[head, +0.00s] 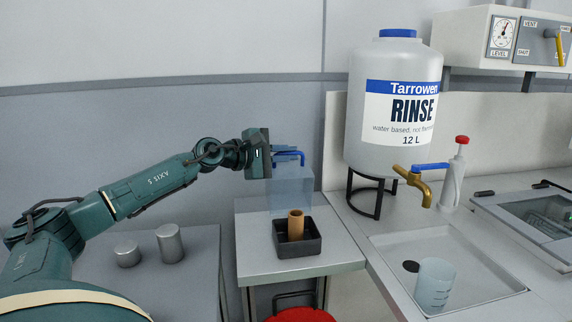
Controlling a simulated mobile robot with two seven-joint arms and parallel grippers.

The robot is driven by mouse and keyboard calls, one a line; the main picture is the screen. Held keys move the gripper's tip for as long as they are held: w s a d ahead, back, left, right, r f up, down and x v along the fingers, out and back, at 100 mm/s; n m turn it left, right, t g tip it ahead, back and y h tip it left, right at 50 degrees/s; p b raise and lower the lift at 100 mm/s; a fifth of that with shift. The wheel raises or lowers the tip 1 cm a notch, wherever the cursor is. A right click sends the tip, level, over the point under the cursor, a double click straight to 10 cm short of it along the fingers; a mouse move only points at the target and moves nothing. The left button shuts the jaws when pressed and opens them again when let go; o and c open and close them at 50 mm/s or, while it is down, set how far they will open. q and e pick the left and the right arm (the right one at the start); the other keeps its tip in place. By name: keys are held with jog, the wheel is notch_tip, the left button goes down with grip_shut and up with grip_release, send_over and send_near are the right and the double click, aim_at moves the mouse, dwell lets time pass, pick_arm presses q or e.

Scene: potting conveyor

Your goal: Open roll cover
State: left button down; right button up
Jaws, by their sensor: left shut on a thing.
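A clear, bluish roll cover (291,187) with a blue handle (293,155) is in the middle of the head view. My left gripper (275,157) comes in from the left and is shut on the blue handle at the cover's top. A brown roll (296,226) stands upright in a square black tray (313,242). The cover shows above and behind the roll's top, and most of the roll is outside it. I cannot tell how far the cover's lower edge is from the tray. My right gripper is not in view.
The tray stands on a small grey table (255,262). Two grey cylinders (170,243) stand on a lower-left surface. At right are a RINSE tank (362,135) with a brass tap, a sink (480,290) with a clear beaker (435,284), and a bottle (452,185). A red round object (302,314) is below.

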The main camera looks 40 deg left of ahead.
pick_arm(q)
jog(key=c, duration=1.5)
grip_release()
jog(key=shift+a, duration=0.1)
